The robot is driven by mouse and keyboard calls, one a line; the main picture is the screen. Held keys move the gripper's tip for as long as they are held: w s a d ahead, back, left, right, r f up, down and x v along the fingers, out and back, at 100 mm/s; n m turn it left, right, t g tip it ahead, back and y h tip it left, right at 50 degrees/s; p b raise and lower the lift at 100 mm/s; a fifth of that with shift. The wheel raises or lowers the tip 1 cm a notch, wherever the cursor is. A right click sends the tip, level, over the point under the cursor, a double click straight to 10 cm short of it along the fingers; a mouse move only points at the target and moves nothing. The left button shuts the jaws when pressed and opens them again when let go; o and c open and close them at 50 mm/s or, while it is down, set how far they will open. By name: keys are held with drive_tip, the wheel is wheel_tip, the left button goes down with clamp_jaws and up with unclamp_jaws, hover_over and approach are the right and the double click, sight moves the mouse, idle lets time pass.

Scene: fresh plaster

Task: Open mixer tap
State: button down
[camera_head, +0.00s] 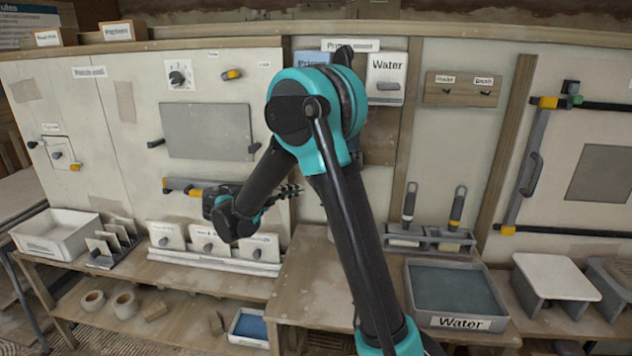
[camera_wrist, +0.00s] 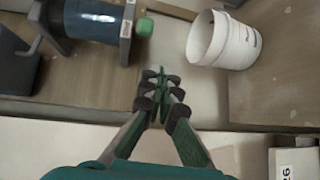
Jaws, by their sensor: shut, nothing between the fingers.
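In the wrist view a dark blue cylinder (camera_wrist: 95,22) sits in a grey stand at the upper left. A green rounded knob (camera_wrist: 144,27) sticks out by a small label at its right end; it looks like the mixer tap, but I cannot tell its setting. My gripper (camera_wrist: 160,82) is shut and empty, below and slightly right of the knob in the picture, apart from it. In the head view my gripper (camera_head: 291,191) is in front of the wall panel, left of my arm. I cannot make out the mixer there; my arm covers part of the scene.
In the head view a water tray (camera_head: 456,290) and a rack with two handled tools (camera_head: 431,236) are on the right bench. Label holders (camera_head: 212,243) line the left bench.

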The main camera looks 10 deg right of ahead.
drive_tip(key=shift+t+h, duration=0.5)
drive_tip(key=shift+h, duration=0.1)
drive_tip(key=a, duration=0.1)
drive_tip(key=a+r, duration=0.1)
drive_tip(key=a, duration=0.2)
drive_tip(key=shift+w+a+r, duration=0.3)
drive_tip(key=shift+a+r, duration=0.05)
drive_tip(key=w+d, duration=0.1)
drive_tip(key=d, duration=1)
drive_tip(key=shift+w+d, duration=0.25)
drive_tip(key=shift+w, duration=0.1)
